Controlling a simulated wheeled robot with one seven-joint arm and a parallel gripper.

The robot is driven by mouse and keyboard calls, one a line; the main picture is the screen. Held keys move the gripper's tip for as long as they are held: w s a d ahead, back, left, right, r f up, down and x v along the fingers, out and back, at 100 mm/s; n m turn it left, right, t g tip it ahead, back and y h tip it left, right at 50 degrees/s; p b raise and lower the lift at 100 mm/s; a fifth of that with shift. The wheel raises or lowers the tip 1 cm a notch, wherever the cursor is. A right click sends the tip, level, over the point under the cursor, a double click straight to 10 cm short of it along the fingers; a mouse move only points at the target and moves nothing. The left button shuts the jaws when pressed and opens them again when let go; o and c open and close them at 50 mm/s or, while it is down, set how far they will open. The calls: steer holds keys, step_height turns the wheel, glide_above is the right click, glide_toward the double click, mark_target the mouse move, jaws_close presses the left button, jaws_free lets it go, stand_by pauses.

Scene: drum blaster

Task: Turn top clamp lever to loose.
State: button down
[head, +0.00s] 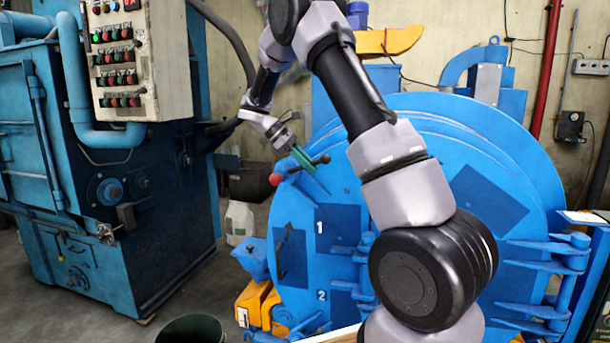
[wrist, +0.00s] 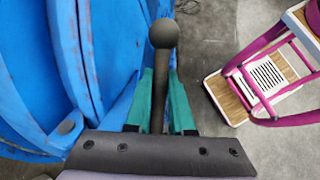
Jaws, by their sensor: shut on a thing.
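The top clamp lever is a dark rod with a round ball knob (wrist: 163,33), seen in the wrist view beside the blue drum door. My gripper (wrist: 160,90) has its teal fingers on both sides of the rod, below the knob, and is shut on it. In the head view my gripper (head: 304,160) is at the upper left edge of the round blue drum door (head: 440,130). A red ball (head: 275,179) and a dark knob (head: 325,158) show on either side of the fingers. The lever's base is hidden by the fingers and palm.
A blue machine with a control panel (head: 115,60) stands at the left. My arm crosses in front of the door and hides part of it. A pink-framed step stool (wrist: 265,85) stands on the floor at the right in the wrist view. A dark bin (head: 190,330) is at the bottom.

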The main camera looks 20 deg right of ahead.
steer(key=shift+w+a+r+n+g+h, duration=0.1)
steer(key=shift+w+a+r+g+h, duration=0.1)
steer(key=shift+a+r+g+h, duration=0.3)
steer(key=shift+w+a+r+n+g+h, duration=0.1)
steer(key=shift+w+r+g+h, duration=0.15)
steer(key=shift+r+h, duration=0.4)
steer(key=shift+w+a+r+n+g+h, duration=0.15)
steer(key=shift+a+r+g+h, duration=0.15)
steer(key=shift+h, duration=0.45)
steer(key=shift+r, duration=0.1)
steer(key=c, duration=0.8)
jaws_free()
steer(key=v, duration=1)
steer(key=shift+w+a+r, duration=0.1)
steer(key=shift+w+a, duration=0.15)
steer(key=shift+a, duration=0.05)
